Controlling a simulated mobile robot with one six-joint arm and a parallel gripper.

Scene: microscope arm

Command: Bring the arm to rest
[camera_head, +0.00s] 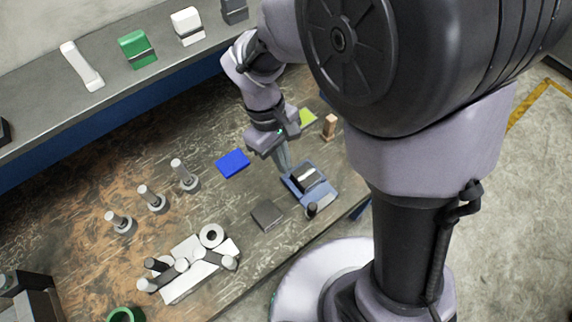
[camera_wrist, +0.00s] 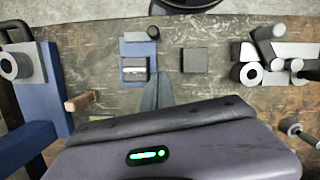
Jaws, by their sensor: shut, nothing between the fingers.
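My arm reaches down over the worn work table (camera_head: 75,205) in the head view. My gripper (camera_head: 283,168) points down and is shut and empty, its tips beside the back edge of a blue tray (camera_head: 322,203) that holds a dark piece with a white part. Whether the tips touch the tray cannot be told. In the wrist view the shut fingers (camera_wrist: 157,88) show in front of the tray (camera_wrist: 138,47), seen from above. A dark grey square block (camera_head: 267,215) lies to the left of the tray; it also shows in the wrist view (camera_wrist: 195,60).
A blue slab (camera_head: 233,163) and a wooden peg (camera_head: 329,127) are near my gripper. Three upright pegs (camera_head: 151,198) and a pale assembly with rollers (camera_head: 198,262) stand further left. A shelf (camera_head: 112,52) with several items runs along the back. A blue structure (camera_wrist: 40,90) fills the wrist view's left.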

